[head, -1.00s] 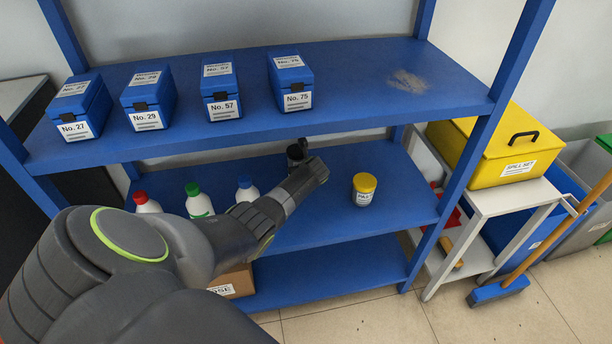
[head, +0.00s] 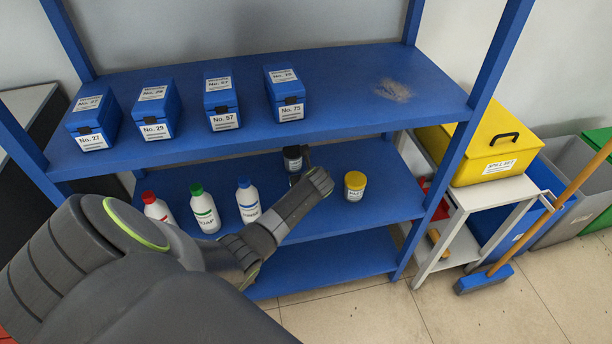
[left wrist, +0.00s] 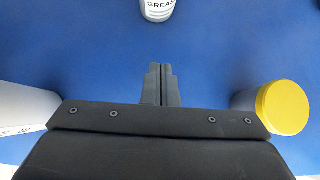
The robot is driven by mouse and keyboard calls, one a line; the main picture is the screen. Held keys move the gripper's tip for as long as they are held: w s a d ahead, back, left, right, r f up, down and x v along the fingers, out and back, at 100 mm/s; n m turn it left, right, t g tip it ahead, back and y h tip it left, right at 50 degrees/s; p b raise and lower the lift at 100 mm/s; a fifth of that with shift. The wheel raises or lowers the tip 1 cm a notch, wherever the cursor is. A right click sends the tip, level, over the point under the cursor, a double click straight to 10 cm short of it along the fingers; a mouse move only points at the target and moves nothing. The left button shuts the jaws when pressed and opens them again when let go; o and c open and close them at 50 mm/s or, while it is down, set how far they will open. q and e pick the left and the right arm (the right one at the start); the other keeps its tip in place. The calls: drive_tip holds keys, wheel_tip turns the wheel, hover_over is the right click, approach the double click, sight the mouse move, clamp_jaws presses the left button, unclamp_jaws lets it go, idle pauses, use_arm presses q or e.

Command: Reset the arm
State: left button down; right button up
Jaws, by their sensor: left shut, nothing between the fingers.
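My left arm reaches in from the left in the head view. Its gripper (head: 306,158) is over the middle shelf (head: 395,205), mostly hidden behind the wrist. In the left wrist view the fingers (left wrist: 161,72) are together with nothing between them. They point at a dark-lidded grease container (head: 292,160), whose white label (left wrist: 159,10) shows ahead, apart from the fingertips. A yellow-lidded jar (head: 355,187) stands to the right of the gripper; it also shows in the left wrist view (left wrist: 284,108). My right gripper is in neither view.
Bottles with red (head: 157,208), green (head: 204,210) and blue (head: 248,202) caps stand left of the arm. Several blue boxes (head: 222,105) line the upper shelf (head: 340,110) above. A yellow spill box (head: 490,150) and a broom (head: 484,279) are at right.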

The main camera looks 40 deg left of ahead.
use_arm(q)
drive_tip(key=shift+s+d+r, duration=0.2)
